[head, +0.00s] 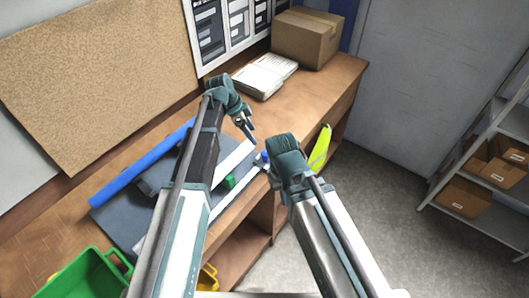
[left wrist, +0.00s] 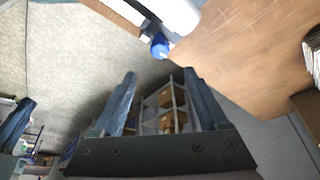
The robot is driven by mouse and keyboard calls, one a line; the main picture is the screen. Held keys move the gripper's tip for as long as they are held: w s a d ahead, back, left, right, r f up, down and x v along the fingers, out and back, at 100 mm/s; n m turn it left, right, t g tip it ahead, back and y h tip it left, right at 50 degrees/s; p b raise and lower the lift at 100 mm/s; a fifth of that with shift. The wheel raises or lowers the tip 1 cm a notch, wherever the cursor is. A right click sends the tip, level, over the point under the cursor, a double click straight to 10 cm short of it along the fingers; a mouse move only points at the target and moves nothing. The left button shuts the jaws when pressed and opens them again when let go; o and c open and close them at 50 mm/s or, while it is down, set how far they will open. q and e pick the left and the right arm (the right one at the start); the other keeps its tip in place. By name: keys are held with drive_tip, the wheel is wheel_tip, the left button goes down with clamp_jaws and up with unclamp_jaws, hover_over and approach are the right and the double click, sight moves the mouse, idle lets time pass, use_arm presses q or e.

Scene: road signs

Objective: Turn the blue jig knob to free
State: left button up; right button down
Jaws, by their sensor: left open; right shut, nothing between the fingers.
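The blue jig knob (head: 262,156) is at the table's front edge, at the end of a white bar, partly hidden by my right gripper. It also shows in the left wrist view (left wrist: 159,47), at the end of a white part, beyond my left fingers. My left gripper (head: 248,131) is open and empty, just above and left of the knob, apart from it. Its two fingers stand wide apart in the left wrist view (left wrist: 160,98). My right gripper (head: 285,155) is shut and empty, just right of the knob; its fingertips are mostly hidden. The knob's setting cannot be read.
A dark mat (head: 118,222) and a long blue roll (head: 130,172) lie on the wooden table (head: 320,86). White papers (head: 265,76) and a cardboard box (head: 306,38) stand at the back. A green crate (head: 85,276) is front left. Floor (head: 385,190) is clear right.

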sight(265, 152)
use_arm(q)
drive_tip(key=b+x, duration=1)
drive_tip(key=x, duration=0.2)
drive_tip(key=shift+f+b, duration=0.25)
drive_tip(key=shift+b, duration=0.15)
clamp_jaws()
